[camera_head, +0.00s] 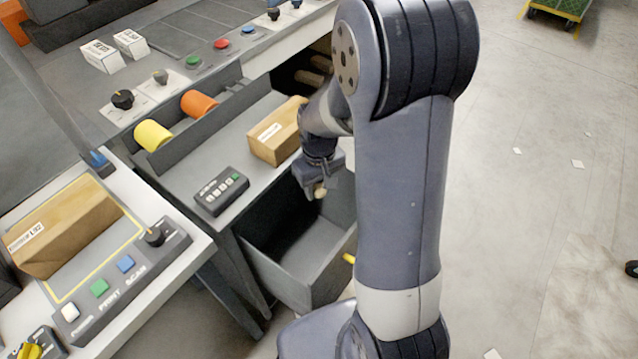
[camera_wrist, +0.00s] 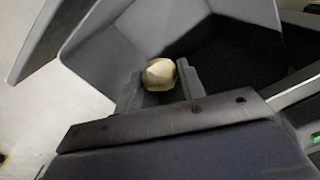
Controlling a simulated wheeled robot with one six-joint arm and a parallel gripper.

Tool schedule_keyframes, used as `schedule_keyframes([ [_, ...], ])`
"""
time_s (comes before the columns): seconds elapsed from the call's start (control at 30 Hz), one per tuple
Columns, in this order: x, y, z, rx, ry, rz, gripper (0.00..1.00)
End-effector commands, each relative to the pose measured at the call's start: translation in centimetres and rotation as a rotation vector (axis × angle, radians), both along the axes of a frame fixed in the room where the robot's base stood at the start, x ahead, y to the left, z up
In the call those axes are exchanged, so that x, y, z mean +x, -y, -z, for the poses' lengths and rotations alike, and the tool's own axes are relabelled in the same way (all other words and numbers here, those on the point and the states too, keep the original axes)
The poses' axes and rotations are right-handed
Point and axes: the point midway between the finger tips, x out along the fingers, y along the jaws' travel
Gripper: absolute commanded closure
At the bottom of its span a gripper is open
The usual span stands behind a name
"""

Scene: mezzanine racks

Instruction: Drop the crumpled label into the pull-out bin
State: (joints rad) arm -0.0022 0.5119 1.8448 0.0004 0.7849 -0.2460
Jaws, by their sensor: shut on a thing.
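The crumpled label (camera_wrist: 159,74) is a small, pale yellowish ball between my fingertips in the wrist view. In the head view the label (camera_head: 320,191) shows as a small tan lump at the end of my gripper (camera_head: 315,182). My gripper, also in the wrist view (camera_wrist: 160,85), is shut on it. The pull-out bin (camera_head: 283,276) is dark grey, open at the top and pulled out below the bench. My gripper points down over the bin's opening. In the wrist view the bin's walls (camera_wrist: 105,75) surround the label. Its exact height above the bin floor cannot be told.
A cardboard box (camera_head: 272,140) and a small keypad (camera_head: 221,193) sit on the shelf above the bin. Yellow (camera_head: 153,135) and orange (camera_head: 199,104) rolls lie behind. A scale-like station with a larger box (camera_head: 65,226) stands at left. Open floor lies at right.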

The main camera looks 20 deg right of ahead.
Motion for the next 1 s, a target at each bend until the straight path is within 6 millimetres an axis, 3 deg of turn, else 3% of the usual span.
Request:
schedule_keyframes([
  [0.13, 0.0, 0.0, -0.1, 0.0, 0.0, 0.0, 0.83],
  [0.17, 0.0, 0.0, -0.1, 0.0, 0.0, 0.0, 0.61],
  [0.47, 0.0, 0.0, -0.1, 0.0, 0.0, 0.0, 0.37],
  [0.77, 0.0, 0.0, -0.6, 0.0, 0.001, 0.0, 0.37],
  [1.0, 0.1, 0.0, -4.7, 0.0, 0.005, 0.0, 0.37],
])
